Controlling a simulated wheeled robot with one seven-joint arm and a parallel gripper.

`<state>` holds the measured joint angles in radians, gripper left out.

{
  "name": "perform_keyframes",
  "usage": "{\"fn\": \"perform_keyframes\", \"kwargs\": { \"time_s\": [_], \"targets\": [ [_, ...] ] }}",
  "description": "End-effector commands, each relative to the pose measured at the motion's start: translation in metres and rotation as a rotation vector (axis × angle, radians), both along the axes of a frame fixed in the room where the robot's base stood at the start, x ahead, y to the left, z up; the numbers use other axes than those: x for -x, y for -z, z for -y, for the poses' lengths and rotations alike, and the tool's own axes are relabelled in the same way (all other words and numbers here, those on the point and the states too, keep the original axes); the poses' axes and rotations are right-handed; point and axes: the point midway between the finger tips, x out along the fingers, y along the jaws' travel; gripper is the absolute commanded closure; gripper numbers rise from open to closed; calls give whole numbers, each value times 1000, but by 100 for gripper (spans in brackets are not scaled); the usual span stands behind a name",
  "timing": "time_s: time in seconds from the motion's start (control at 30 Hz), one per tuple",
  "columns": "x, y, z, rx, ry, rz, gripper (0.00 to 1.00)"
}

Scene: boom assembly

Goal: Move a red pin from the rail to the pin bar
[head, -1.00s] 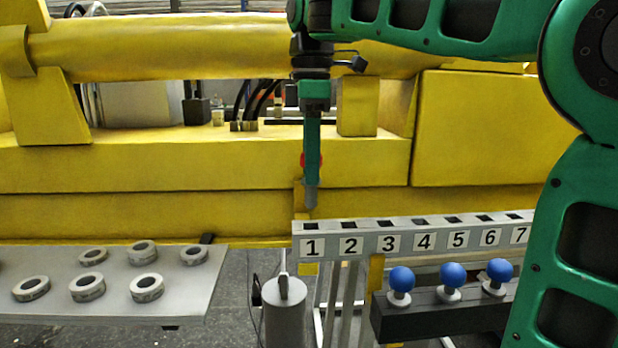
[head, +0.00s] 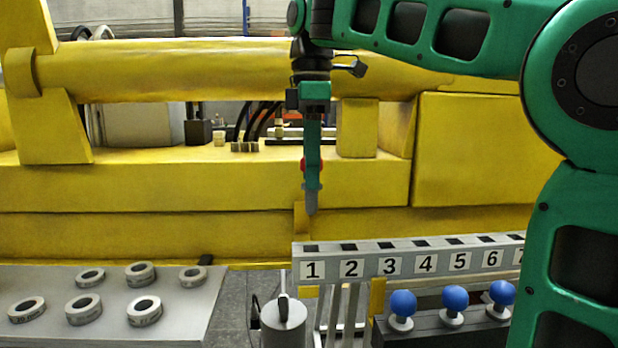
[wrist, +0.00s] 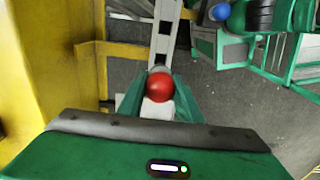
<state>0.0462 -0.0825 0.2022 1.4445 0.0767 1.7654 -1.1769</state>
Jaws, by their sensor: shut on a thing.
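My gripper (head: 310,168) points down and is shut on a red-headed pin (head: 304,166). The pin's grey shaft hangs below the fingers. In the wrist view, the pin's round red head (wrist: 160,87) sits between the green fingers. The grey numbered rail (head: 385,266) has square holes on top and number labels on its front. In the head view the pin's tip shows above the rail's left end, near number 1, apart from it. A dark bar (head: 440,338) in front of the rail carries blue-headed pins (head: 455,298).
A grey table (head: 225,285) with several grey rings (head: 145,311) stands at the left. A grey cylinder (head: 283,325) stands between the table and the dark bar. The large yellow boom (head: 140,185) fills the background behind my gripper.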

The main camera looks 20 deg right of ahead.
Motion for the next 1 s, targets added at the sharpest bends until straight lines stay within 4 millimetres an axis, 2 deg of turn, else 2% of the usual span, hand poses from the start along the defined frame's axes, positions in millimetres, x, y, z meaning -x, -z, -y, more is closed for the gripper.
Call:
{"fn": "perform_keyframes", "kwargs": {
  "time_s": [1.0],
  "targets": [
    [0,-51,0,0,1,0,98]
  ]
}}
